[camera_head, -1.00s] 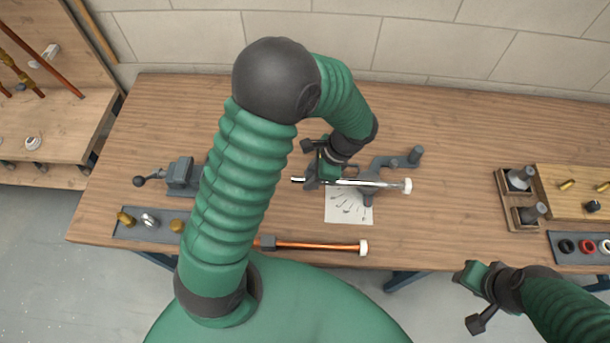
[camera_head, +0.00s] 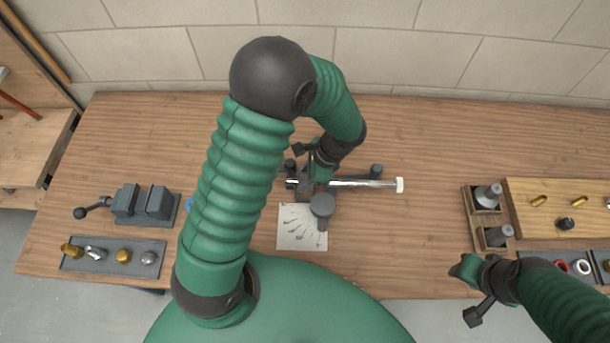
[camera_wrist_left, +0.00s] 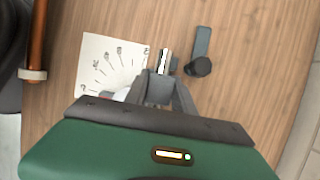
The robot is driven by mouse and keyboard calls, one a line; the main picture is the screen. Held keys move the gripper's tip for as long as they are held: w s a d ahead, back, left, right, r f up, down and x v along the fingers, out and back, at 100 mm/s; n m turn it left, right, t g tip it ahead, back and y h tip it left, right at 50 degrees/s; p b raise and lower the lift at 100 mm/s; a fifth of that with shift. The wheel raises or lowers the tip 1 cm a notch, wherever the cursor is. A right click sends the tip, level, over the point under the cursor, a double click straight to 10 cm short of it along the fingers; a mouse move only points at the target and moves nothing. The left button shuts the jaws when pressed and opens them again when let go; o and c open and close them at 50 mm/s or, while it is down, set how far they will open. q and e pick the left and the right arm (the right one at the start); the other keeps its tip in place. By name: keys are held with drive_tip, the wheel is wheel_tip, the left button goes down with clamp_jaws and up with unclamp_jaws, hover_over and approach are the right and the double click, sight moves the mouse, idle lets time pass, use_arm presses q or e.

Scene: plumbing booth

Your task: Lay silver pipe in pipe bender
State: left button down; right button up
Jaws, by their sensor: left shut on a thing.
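My left gripper (camera_head: 306,184) is shut on the silver pipe (camera_head: 350,183) near its left end. The pipe is held level, pointing right, with a white cap (camera_head: 400,185) on its right end. The dark grey pipe bender is partly hidden under the gripper and pipe; its round die (camera_head: 322,205) shows in front of the pipe and a post (camera_head: 376,170) behind it. I cannot tell whether the pipe touches the bender. In the left wrist view the pipe (camera_wrist_left: 165,50) shows end-on between the fingers, beside a bender arm (camera_wrist_left: 201,45). My right gripper (camera_head: 468,285) is off the front edge.
A paper chart (camera_head: 302,228) lies in front of the bender. A vise (camera_head: 145,204) and a fittings tray (camera_head: 112,255) are at left. Dark holders (camera_head: 487,197) and a wooden board (camera_head: 560,205) are at right. A copper pipe (camera_wrist_left: 37,40) shows in the left wrist view.

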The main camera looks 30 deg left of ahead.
use_arm(q)
drive_tip(key=shift+f, duration=0.45)
drive_tip(key=shift+w+a+f+b, duration=0.1)
drive_tip(key=shift+w+f+b, duration=0.05)
drive_tip(key=shift+f+b, duration=0.5)
drive_tip(key=shift+w+a+f+b, duration=0.1)
drive_tip(key=shift+w+f+b, duration=0.05)
drive_tip(key=shift+f+b, duration=0.4)
drive_tip(key=shift+s+f+b, duration=0.2)
drive_tip(key=shift+f+b, duration=0.2)
drive_tip(key=shift+f, duration=0.1)
drive_tip(key=shift+w+d+f+b, duration=0.1)
drive_tip(key=shift+f+b, duration=0.3)
drive_tip(key=shift+f, duration=0.5)
drive_tip(key=shift+c, duration=0.9)
unclamp_jaws()
